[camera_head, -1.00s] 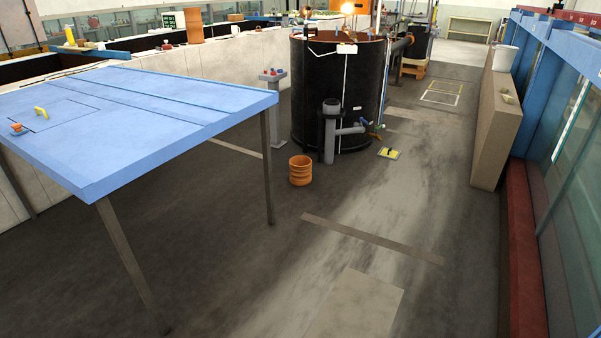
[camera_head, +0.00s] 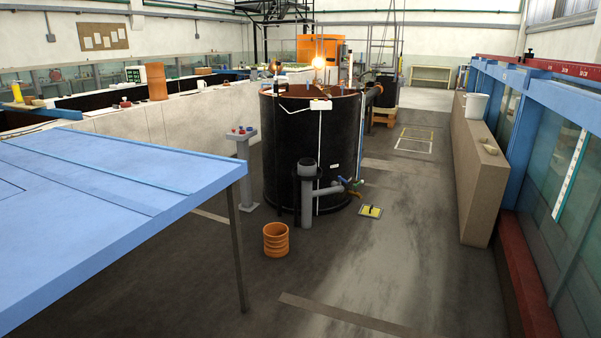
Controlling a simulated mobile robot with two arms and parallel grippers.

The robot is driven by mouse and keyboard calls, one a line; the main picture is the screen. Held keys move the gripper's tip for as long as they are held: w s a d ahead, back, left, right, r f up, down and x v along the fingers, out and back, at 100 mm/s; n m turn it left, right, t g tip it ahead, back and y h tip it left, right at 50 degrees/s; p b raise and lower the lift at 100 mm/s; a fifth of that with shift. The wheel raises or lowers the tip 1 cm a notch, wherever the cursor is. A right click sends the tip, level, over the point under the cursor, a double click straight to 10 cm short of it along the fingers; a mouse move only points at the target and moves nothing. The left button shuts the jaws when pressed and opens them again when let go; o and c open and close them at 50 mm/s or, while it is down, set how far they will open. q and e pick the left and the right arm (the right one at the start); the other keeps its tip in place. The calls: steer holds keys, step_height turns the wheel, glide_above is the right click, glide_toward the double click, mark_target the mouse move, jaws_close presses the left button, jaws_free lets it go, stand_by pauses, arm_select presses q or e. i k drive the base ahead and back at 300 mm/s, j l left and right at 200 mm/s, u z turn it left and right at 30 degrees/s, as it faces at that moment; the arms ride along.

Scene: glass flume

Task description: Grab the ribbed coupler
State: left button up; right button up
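An orange ribbed coupler (camera_head: 276,239) stands upright on the dark floor, left of the grey pipe at the foot of the big black tank (camera_head: 285,150). It stands apart from the tank, and its open top faces up. Neither of my grippers is in view.
A blue table (camera_head: 110,190) fills the left, its leg (camera_head: 237,250) standing left of the coupler. A grey pedestal (camera_head: 243,165) stands behind. A tan wall (camera_head: 476,170) bounds the right. The floor between is clear.

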mark_target(276, 240)
steer(key=i+z, duration=0.15)
steer(key=i, duration=0.6)
steer(key=i+z, duration=0.2)
steer(key=i, duration=0.55)
steer(key=i+j+z, duration=0.15)
steer(key=i, duration=0.6)
steer(key=i+u, duration=0.3)
steer(key=i, duration=0.3)
steer(key=i+u, duration=0.25)
steer(key=i, duration=0.4)
steer(key=i+l+u, duration=0.3)
steer(key=i, duration=0.3)
